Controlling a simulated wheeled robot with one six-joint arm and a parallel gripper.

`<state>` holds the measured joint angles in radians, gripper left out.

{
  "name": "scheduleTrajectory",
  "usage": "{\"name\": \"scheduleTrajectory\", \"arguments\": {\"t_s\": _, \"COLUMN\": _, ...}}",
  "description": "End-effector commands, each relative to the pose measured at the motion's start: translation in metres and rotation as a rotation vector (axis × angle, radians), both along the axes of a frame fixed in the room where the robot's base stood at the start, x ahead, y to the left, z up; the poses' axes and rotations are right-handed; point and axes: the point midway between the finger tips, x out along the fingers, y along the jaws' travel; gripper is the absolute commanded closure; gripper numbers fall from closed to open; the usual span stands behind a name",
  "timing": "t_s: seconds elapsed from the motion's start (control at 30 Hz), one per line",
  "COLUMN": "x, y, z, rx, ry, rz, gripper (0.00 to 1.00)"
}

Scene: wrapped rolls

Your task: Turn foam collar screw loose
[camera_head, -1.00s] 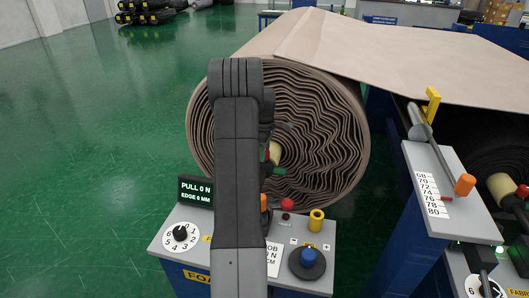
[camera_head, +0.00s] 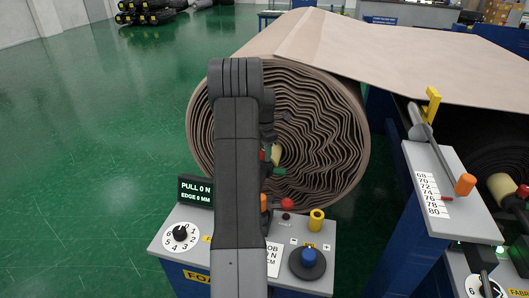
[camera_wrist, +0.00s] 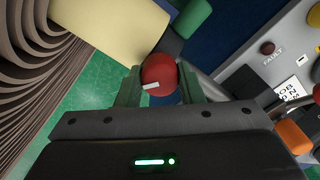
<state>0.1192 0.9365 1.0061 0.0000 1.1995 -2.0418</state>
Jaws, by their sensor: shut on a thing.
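The collar screw's red knob (camera_wrist: 158,75) sits between the two fingers of my gripper (camera_wrist: 159,84) in the wrist view. The fingers are shut on it, one at each side. A small white mark shows on the knob. The cream collar (camera_wrist: 110,28) lies just beyond it, and a green knob (camera_wrist: 193,17) is at the upper right. In the head view a sliver of the red knob (camera_head: 262,155) and part of the collar (camera_head: 275,153) show beside my arm, which hides most of my gripper. The screw's thread is hidden.
The big foam roll (camera_head: 320,130) stands behind. A scale post (camera_head: 435,190) stands right.

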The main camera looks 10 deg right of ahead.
Motion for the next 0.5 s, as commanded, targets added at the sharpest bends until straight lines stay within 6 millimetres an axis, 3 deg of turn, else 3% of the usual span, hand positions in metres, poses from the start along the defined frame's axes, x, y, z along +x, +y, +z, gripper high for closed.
{"name": "scheduleTrajectory", "arguments": {"t_s": 0.5, "x": 0.0008, "y": 0.0000, "z": 0.0013, "rx": -0.001, "ry": -0.004, "rz": 0.094, "gripper": 0.89}}
